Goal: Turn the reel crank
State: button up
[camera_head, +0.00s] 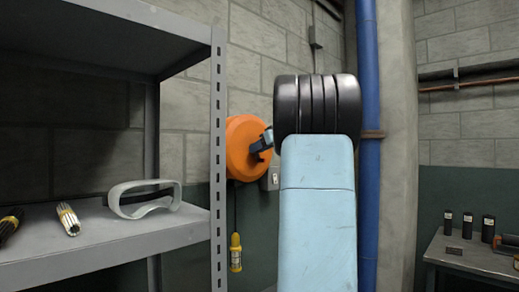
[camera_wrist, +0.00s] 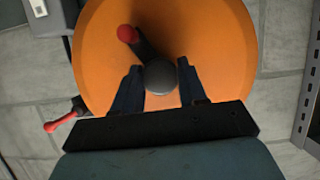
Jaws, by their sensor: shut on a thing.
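The orange reel (camera_head: 240,150) is on the wall behind the shelf's upright, and its round face fills much of the wrist view (camera_wrist: 215,45). A dark crank arm with a red-tipped end (camera_wrist: 127,33) lies across the face. A dark round knob (camera_wrist: 160,76) shows at the arm's lower end. My gripper (camera_wrist: 159,78) has its two fingers on either side of this knob and is shut on it. In the head view my gripper (camera_head: 265,141) is at the reel's right side; my arm hides what lies behind it.
A grey metal shelf (camera_head: 110,245) stands at left, holding clear goggles (camera_head: 146,198) and a striped bundle (camera_head: 68,219). A yellow pendant (camera_head: 235,252) hangs below the reel. A blue pipe (camera_head: 369,200) runs down the wall. A red-handled lever (camera_wrist: 62,122) is left of the reel.

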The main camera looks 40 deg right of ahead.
jog(key=shift+y, duration=0.3)
jog(key=m+t+y, duration=0.1)
jog(key=m+y, duration=0.1)
jog(key=m, duration=0.4)
jog(key=m+t+y, duration=0.2)
jog(key=m, duration=0.5)
jog(key=f+m+t+y, duration=0.1)
jog(key=m+y, duration=0.1)
jog(key=m, duration=0.4)
jog(key=shift+d+y, duration=0.3)
jog(key=shift+f+m+t, duration=0.15)
jog(key=shift+m+t, duration=0.15)
jog(key=shift+m, duration=0.1)
jog(key=o, duration=1.1)
jog(key=shift+c, duration=0.2)
jog(key=shift+r, duration=0.2)
jog(key=v, duration=1.3)
jog(key=shift+s+d+f, duration=0.2)
jog(key=shift+s+d, duration=0.05)
jog(key=shift+s, duration=0.05)
